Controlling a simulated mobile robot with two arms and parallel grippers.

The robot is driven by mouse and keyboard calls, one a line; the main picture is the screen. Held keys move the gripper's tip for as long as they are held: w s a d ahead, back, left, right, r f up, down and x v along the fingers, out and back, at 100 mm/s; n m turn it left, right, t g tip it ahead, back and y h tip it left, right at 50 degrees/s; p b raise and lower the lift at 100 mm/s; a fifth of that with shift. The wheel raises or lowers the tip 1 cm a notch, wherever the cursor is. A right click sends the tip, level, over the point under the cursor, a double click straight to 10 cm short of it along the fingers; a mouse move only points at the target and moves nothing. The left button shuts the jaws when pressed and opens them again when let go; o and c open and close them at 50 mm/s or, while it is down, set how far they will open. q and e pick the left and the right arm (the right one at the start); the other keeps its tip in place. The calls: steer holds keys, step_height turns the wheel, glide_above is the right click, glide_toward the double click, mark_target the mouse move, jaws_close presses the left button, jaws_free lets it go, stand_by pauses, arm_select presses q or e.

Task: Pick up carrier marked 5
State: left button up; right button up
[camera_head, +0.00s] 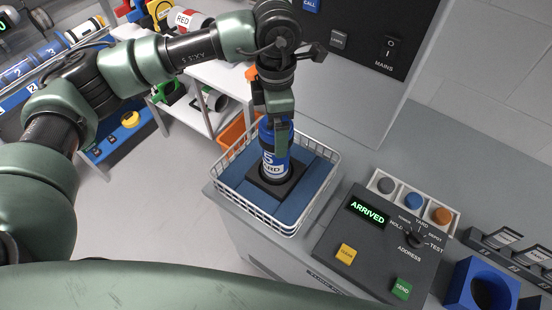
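The carrier marked 5 (275,163) is a blue cylinder with a white band and a dark base. It stands about upright in a dark square holder (261,191) on the blue pad of a white wire basket (286,226). My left gripper (276,122) points down at the carrier's top from above. Its fingers overlap the upper part of the carrier, with blue showing beside them. I cannot tell whether they are closed on it. My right gripper is not in view.
A dark control panel (375,250) reading "ARRIVED" is right of the basket, with several buttons and a dial. A blue ring-shaped holder (462,284) stands at lower right. A rack of blue carriers (47,53) is at upper left. An orange bin (233,133) is behind the basket.

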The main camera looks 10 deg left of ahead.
arm_select(q)
steer(key=c, duration=2)
jaws_close()
steer(key=shift+r, duration=0.15)
